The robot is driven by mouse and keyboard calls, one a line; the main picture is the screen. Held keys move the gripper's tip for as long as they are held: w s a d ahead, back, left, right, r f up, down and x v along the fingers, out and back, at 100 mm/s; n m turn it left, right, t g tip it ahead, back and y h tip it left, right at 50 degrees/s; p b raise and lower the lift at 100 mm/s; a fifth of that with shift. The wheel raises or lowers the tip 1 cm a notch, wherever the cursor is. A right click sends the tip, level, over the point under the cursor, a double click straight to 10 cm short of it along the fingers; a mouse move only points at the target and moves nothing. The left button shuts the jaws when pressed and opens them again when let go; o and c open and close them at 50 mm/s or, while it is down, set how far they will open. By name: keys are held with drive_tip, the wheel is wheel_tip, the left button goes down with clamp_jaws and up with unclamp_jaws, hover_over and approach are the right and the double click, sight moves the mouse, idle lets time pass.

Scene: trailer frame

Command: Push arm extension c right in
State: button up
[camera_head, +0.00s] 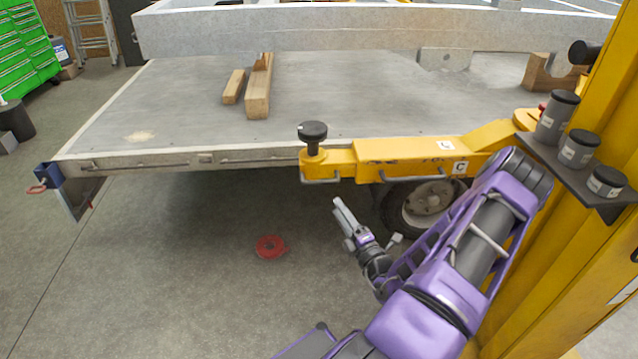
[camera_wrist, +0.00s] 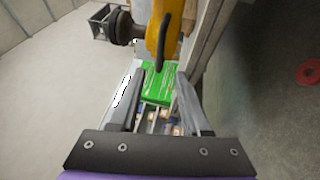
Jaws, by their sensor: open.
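Arm extension c (camera_head: 340,160) is the narrow yellow end of the lift arm marked C (camera_head: 405,160). It sticks out to the left of the thicker yellow sleeve, along the trailer's edge. A black round pad (camera_head: 313,131) stands upright on its tip, and a grey loop handle hangs below it. In the wrist view the extension (camera_wrist: 158,28) shows at the top, with the pad (camera_wrist: 124,28) to its left and the dark loop (camera_wrist: 163,42) ahead of the fingers. My gripper (camera_head: 340,215) is open and empty, below the extension and apart from it; its fingers (camera_wrist: 155,92) frame free space.
The trailer bed (camera_head: 180,110) lies behind the arm, with wooden blocks (camera_head: 258,92) on it. A wheel (camera_head: 425,205) is under the sleeve. The yellow lift post (camera_head: 560,230) and black pad holders (camera_head: 580,148) stand right. A red disc (camera_head: 270,247) lies on open floor.

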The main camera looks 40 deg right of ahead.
sight(320, 182)
drive_tip(key=b+x, duration=0.1)
drive_tip(key=x, duration=1)
drive_tip(key=shift+w, duration=0.35)
drive_tip(key=shift+c, duration=0.3)
clamp_jaws()
idle(0.5)
